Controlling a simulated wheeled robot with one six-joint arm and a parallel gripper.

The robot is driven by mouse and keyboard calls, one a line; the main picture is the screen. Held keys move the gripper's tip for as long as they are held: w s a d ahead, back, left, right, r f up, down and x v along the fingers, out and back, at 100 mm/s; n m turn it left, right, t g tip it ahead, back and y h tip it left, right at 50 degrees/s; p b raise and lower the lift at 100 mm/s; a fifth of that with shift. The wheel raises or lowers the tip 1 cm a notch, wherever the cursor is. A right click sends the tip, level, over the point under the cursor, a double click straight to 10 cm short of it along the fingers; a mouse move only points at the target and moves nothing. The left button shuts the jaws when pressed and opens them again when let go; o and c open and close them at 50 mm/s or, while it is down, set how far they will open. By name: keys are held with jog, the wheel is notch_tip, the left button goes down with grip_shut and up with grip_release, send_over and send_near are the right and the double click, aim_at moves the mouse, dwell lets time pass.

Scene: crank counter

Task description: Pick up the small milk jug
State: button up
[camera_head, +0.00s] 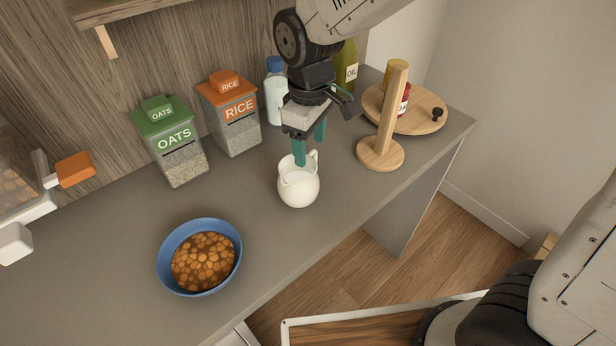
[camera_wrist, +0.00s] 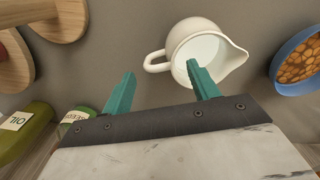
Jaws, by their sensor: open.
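The small milk jug (camera_head: 299,187) is cream white and stands upright on the counter near its front edge. Its handle is toward the back right in the head view. In the wrist view the jug (camera_wrist: 209,49) shows from above, with its handle at left and its spout at right. My gripper (camera_head: 310,150) is open, with teal fingers pointing down at the jug's back side. In the wrist view one finger of my gripper (camera_wrist: 158,82) overlaps the jug's rim and the other is left of it, below the handle. I cannot tell whether either finger touches the jug.
A blue bowl of orange-brown pieces (camera_head: 163,270) sits front left of the jug. Oats (camera_head: 171,150) and rice (camera_head: 232,118) containers and a blue-capped bottle (camera_head: 275,100) stand behind. A wooden post stand (camera_head: 381,152) and a round board (camera_head: 430,118) are at right.

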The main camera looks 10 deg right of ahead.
aim_at(303, 176)
jog(key=f, duration=0.6)
jog(key=shift+w+d+f, duration=0.15)
jog(key=shift+d+f, duration=0.1)
jog(key=shift+f, duration=0.1)
jog(key=c, duration=1.3)
